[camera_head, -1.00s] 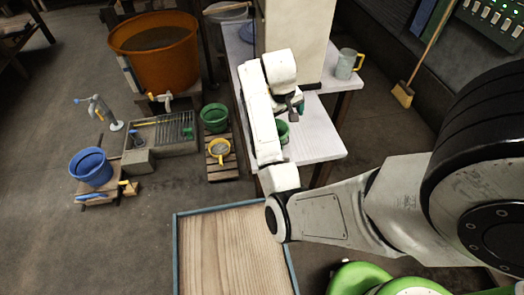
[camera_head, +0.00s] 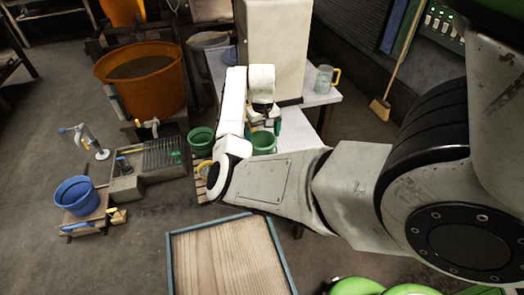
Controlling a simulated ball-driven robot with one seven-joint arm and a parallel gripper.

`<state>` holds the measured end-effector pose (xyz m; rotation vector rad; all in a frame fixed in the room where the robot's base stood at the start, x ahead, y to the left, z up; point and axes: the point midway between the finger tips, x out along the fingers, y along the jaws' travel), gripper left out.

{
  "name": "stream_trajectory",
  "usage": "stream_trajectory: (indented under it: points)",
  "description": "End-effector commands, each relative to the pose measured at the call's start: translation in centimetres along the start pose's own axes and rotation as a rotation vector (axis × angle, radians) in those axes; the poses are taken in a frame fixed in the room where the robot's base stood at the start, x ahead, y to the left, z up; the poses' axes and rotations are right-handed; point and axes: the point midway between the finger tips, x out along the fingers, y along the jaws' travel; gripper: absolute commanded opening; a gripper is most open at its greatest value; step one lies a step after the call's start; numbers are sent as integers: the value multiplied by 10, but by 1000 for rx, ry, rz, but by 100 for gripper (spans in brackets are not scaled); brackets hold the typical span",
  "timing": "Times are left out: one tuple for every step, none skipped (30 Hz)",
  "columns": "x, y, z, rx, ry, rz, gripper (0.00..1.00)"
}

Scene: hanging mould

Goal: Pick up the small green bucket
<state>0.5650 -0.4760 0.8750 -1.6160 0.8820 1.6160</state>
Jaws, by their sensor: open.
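A small green bucket (camera_head: 263,143) is at the white table, partly hidden behind my arm and gripper. My gripper (camera_head: 265,126) is open, with its fingers pointing down at the bucket's rim. I cannot tell whether the fingers touch the bucket or whether one is inside it. Another green bucket (camera_head: 201,141) stands to the left on a low wooden pallet, apart from my gripper.
A clear mug with a yellow handle (camera_head: 325,79) stands on the white table (camera_head: 313,99), right of a tall pale block (camera_head: 273,45). A large orange tub (camera_head: 142,85) and a blue bucket (camera_head: 77,197) are left. A wood-bottomed tray (camera_head: 228,258) lies in front.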

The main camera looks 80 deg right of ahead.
Motion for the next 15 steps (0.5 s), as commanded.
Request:
stream_trajectory:
  points:
    - [3, 0, 0, 0, -1, 0, 100]
    - [4, 0, 0, -1, -2, 0, 100]
    - [8, 0, 0, -1, -2, 0, 100]
    - [11, 0, 0, 0, -2, -1, 100]
    - [15, 0, 0, 0, -3, -1, 100]
    - [21, 0, 0, -1, -3, -1, 100]
    - [25, 0, 0, 0, -4, -1, 100]
    - [30, 0, 0, 0, -4, -1, 100]
    - [36, 0, 0, 0, -4, -1, 100]
    - [40, 0, 0, 0, -3, 0, 100]
    - [44, 0, 0, 0, -4, 0, 100]
    - [48, 0, 0, 1, -2, 0, 100]
    - [50, 0, 0, 1, -2, 0, 100]
    - [52, 0, 0, 1, -2, 0, 100]
    - [54, 0, 0, 1, -2, 0, 100]
